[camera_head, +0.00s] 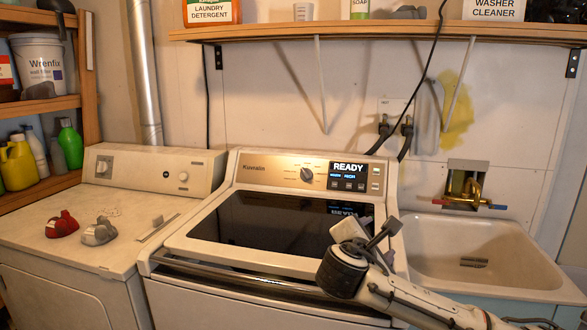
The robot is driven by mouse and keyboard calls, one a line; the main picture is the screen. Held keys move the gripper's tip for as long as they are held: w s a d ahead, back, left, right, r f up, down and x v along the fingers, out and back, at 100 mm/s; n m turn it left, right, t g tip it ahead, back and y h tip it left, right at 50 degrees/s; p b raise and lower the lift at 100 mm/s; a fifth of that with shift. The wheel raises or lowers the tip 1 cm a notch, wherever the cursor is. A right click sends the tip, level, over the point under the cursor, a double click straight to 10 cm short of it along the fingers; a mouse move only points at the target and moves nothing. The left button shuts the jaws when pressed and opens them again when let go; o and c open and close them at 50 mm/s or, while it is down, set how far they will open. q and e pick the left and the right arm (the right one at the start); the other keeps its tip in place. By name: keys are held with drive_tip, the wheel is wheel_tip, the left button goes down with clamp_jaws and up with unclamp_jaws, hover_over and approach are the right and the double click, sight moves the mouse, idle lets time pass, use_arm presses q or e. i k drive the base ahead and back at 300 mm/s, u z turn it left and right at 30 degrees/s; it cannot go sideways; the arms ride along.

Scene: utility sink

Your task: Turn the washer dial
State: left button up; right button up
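The washer (210,262) stands in the middle, with a dark glass lid. Its dial (307,174) is a small round knob on the lit back panel, left of a display (348,170) that reads "READY". My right gripper (382,232) is over the right side of the washer lid, in front of, below and to the right of the dial, and apart from it. Its arm comes in from the lower right. Its fingers are dark and seen at an angle, so I cannot tell whether they are open or shut. My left gripper is not in view.
Left of the washer is a white machine (60,255) with its own knobs and a red item (62,224) and a grey item (99,231) on top. A sink (480,250) is at the right. A shelf (380,30) runs above. The space before the dial is clear.

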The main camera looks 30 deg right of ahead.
sight(306, 174)
drive_tip(key=i, duration=1.5)
